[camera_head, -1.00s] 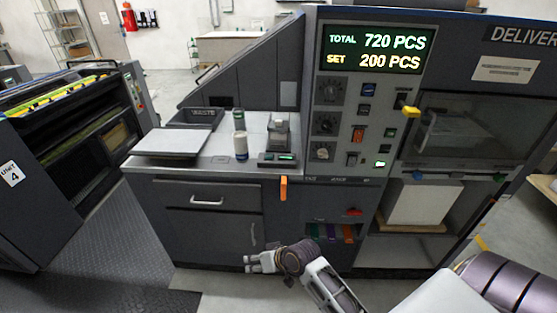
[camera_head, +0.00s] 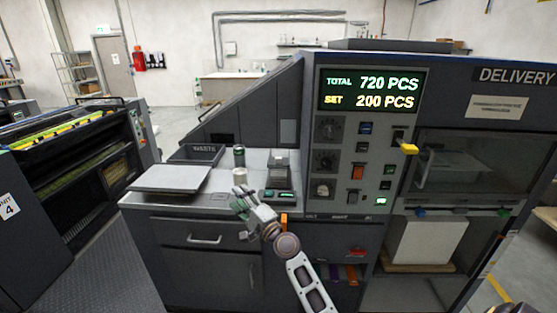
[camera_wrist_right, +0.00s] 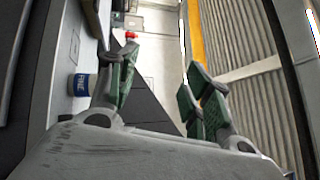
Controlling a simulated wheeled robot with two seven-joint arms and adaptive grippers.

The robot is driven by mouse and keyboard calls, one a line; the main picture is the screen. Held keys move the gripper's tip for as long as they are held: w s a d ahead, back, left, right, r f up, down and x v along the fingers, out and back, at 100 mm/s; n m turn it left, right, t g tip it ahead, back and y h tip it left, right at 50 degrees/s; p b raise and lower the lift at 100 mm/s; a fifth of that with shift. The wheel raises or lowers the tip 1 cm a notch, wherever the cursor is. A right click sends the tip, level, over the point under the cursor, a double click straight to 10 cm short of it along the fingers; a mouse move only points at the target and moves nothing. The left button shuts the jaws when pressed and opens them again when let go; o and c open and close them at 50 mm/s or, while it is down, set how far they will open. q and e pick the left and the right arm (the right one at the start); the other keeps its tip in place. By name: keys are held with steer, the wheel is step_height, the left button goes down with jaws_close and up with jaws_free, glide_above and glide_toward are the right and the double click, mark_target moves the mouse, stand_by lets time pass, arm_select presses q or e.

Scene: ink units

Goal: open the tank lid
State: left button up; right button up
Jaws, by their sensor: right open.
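No tank or tank lid can be made out for certain in either view. My right gripper (camera_head: 240,204) is open and empty, in front of the counter (camera_head: 180,203) near its front edge. In the head view it overlaps the lower part of a small white cylinder (camera_head: 240,177). In the right wrist view the open green-padded fingers (camera_wrist_right: 160,78) stand apart with nothing between them. A small can with a blue label (camera_wrist_right: 79,85) lies left of them in that view. My left gripper is not in view.
A dark green can (camera_head: 239,156), a small device (camera_head: 279,176), a waste tray (camera_head: 196,153) and a flat grey plate (camera_head: 170,179) are on the counter. The control panel (camera_head: 356,165) rises on the right.

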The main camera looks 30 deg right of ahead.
steer(key=w+d+r+m+t+h, duration=0.1)
steer(key=w+d+r+m+h, duration=0.15)
steer(key=d+m+h, duration=0.35)
steer(key=w+d+r+m+t+h, duration=0.1)
steer(key=w+d+m+h, duration=0.25)
steer(key=m, duration=0.35)
steer(key=w+d+f+m+g+h, duration=0.2)
steer(key=d+m+g, duration=0.1)
steer(key=m, duration=0.3)
steer(key=w+d+f+m+g+h, duration=0.2)
steer(key=d+m+g+h, duration=0.1)
steer(key=d+m, duration=0.3)
steer(key=shift+w+f+m, duration=0.25)
steer(key=shift+f+m, duration=0.1)
steer(key=shift+m, duration=0.15)
steer(key=shift+d+r, duration=0.1)
